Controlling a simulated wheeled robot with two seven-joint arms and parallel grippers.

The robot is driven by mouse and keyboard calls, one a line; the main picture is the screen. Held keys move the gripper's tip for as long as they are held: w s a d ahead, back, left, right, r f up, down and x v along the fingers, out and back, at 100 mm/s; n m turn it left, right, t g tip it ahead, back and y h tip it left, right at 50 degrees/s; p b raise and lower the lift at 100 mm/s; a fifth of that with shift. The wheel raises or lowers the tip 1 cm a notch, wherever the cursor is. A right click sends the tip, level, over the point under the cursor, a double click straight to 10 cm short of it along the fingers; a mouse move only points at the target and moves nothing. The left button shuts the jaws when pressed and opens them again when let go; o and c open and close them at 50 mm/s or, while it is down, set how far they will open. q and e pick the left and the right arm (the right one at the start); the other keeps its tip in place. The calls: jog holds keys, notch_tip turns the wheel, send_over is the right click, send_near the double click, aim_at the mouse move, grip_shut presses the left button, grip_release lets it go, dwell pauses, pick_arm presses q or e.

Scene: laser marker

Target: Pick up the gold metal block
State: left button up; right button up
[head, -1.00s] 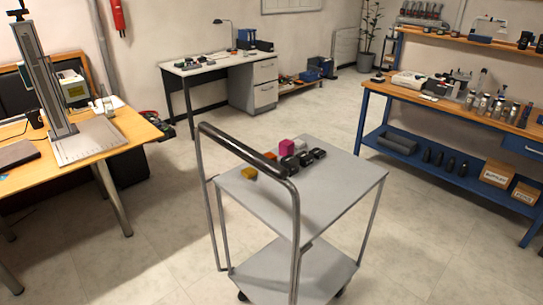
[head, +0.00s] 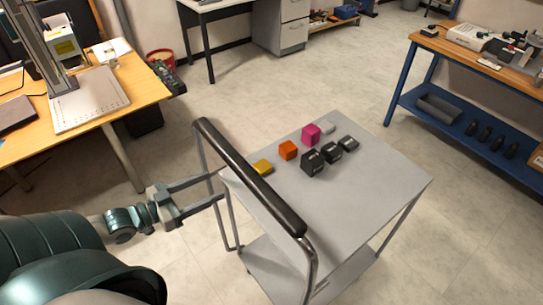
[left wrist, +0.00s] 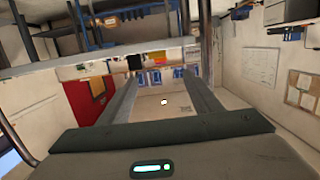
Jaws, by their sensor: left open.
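The gold block (head: 262,167) is a small, low, yellow block. It lies on the grey cart top (head: 355,205), near the left edge beside the black handle. My left gripper (head: 219,187) is open and empty, left of the cart and outside the handle frame, apart from the block. Its two fingers point right toward the cart. In the left wrist view the open fingers (left wrist: 160,78) show with nothing between them, and I cannot make out the gold block there. My right gripper is not in view.
The black cart handle (head: 248,175) rises between my left gripper and the block. An orange block (head: 288,150), a magenta block (head: 311,134), a light grey piece (head: 327,126) and several black blocks (head: 313,162) stand nearby. The cart's front right is clear. A wooden desk (head: 140,92) stands left.

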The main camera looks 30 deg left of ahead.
pick_arm(q)
jog(key=p, duration=0.2)
send_near(258, 168)
jog(key=shift+x, duration=2.1)
jog(key=shift+w, duration=0.2)
jog(key=shift+r, duration=0.1)
jog(key=shift+p+x, duration=0.9)
jog(key=shift+x, duration=0.8)
jog(key=shift+w+d+f, duration=0.2)
jog(key=shift+w, duration=0.15)
jog(key=shift+w+d+f, duration=0.2)
jog(key=shift+w, duration=0.2)
